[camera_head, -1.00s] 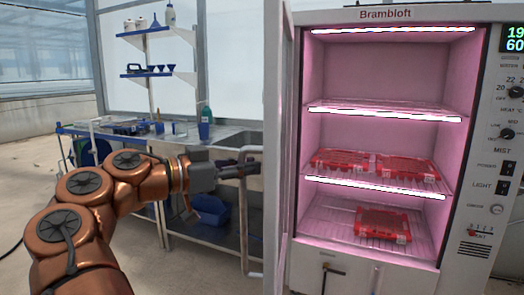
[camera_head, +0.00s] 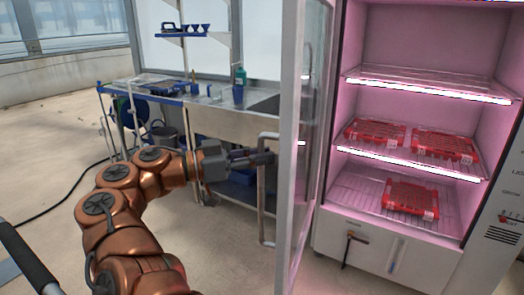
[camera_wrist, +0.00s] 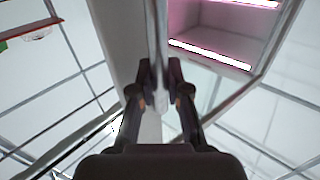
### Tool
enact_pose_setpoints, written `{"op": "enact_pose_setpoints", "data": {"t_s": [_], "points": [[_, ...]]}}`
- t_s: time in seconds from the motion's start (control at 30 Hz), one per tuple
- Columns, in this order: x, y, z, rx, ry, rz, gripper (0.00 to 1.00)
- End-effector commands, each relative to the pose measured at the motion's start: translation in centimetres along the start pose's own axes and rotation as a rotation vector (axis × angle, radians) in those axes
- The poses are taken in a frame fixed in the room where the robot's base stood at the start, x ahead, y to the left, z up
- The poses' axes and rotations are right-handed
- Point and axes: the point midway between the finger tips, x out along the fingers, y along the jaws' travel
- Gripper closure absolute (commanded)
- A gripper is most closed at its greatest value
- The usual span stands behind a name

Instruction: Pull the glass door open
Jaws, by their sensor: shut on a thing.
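The glass door (camera_head: 297,130) of the growth cabinet stands swung open, seen nearly edge-on in the head view. Its long grey bar handle (camera_head: 262,205) is on the left side of the door. My gripper (camera_head: 268,158) is shut on the upper part of this handle. In the wrist view my gripper's two fingers (camera_wrist: 160,90) close on either side of the handle bar (camera_wrist: 158,40). The cabinet (camera_head: 385,240) is open at the front, with its pink-lit inside in clear view.
Red trays (camera_head: 412,196) lie on the cabinet's wire shelves. A steel sink bench (camera_head: 200,115) with bottles and a blue bin stands behind my arm. A dark bar (camera_head: 28,258) shows at the lower left. The floor left of my arm is mostly clear.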

Motion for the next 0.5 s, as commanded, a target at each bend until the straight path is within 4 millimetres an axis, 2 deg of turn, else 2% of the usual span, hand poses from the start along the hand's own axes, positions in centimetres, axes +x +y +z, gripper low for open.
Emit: {"op": "enact_pose_setpoints", "data": {"t_s": [0.03, 0.27, 0.3, 0.5], "points": [[-0.01, 0.06, 0.61, -0.008, -0.009, 0.003, 1.0], [0.26, 0.04, 0.69, -0.01, -0.011, 0.006, 1.0], [0.28, 0.03, 0.68, -0.01, -0.011, 0.006, 0.81], [0.39, -0.02, 0.49, -0.007, -0.009, 0.007, 0.6]]}}
